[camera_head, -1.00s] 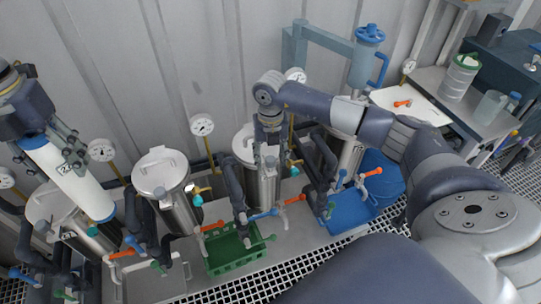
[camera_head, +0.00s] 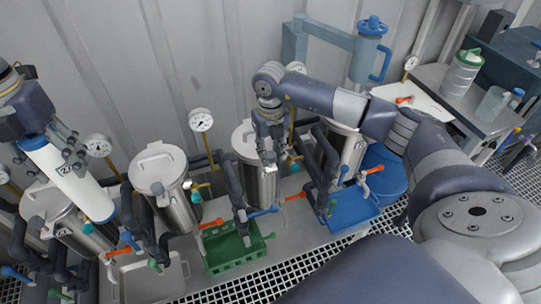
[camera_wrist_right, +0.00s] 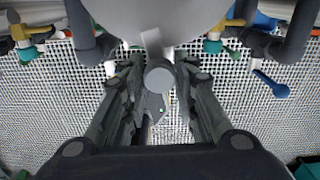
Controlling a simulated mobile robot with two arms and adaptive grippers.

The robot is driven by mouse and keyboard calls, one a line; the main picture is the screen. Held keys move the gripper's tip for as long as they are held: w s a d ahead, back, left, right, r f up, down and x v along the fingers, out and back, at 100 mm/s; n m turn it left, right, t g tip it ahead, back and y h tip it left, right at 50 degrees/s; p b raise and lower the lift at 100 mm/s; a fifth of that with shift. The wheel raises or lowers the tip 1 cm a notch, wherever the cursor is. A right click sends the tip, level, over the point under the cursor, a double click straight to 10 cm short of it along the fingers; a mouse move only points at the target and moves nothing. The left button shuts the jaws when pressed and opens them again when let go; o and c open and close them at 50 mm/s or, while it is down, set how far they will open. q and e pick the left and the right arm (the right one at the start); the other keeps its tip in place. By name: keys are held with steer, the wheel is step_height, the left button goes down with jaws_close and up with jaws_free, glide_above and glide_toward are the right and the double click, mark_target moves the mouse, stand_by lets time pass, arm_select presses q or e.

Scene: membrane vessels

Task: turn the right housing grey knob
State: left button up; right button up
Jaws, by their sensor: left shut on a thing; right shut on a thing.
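The steel housing (camera_head: 262,185) under my right arm has a pale lid (camera_head: 243,140). My right gripper (camera_head: 268,146) points down at the lid's front edge. In the right wrist view a round grey knob (camera_wrist_right: 160,76) sits between the fingers of my right gripper (camera_wrist_right: 160,68), which is shut on it. The knob's turn angle cannot be told. My left gripper (camera_head: 62,150) is shut on a white cylindrical cartridge (camera_head: 70,180) with a dark label, held tilted at the left over another housing.
Two more lidded housings (camera_head: 160,170) (camera_head: 55,205) stand to the left. Dark pipes and valves with orange and blue handles (camera_head: 212,223) crowd the front. Gauges (camera_head: 201,120) line the wall.

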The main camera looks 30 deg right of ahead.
mark_target(271, 154)
arm_select(q)
step_height(271, 154, down, 4)
steer(key=b, duration=0.3)
steer(key=shift+f+b, duration=0.25)
steer(key=shift+b, duration=0.15)
arm_select(e)
steer(key=n, duration=0.4)
steer(key=shift+w+f+n, duration=0.1)
steer(key=shift+n, duration=0.2)
arm_select(q)
step_height(271, 154, down, 3)
steer(key=b, duration=0.2)
steer(key=shift+r+b, duration=0.15)
steer(key=shift+b, duration=0.2)
arm_select(e)
steer(key=n, duration=0.3)
steer(key=shift+n, duration=0.4)
arm_select(q)
step_height(271, 154, down, 2)
steer(key=shift+b, duration=1.05)
arm_select(e)
steer(key=n, duration=0.3)
arm_select(q)
steer(key=shift+f+b, duration=0.75)
steer(key=shift+f, duration=0.05)
arm_select(e)
steer(key=shift+r+n, duration=0.15)
steer(key=shift+n, duration=0.8)
steer(key=shift+r+n, duration=0.1)
steer(key=shift+n, duration=0.85)
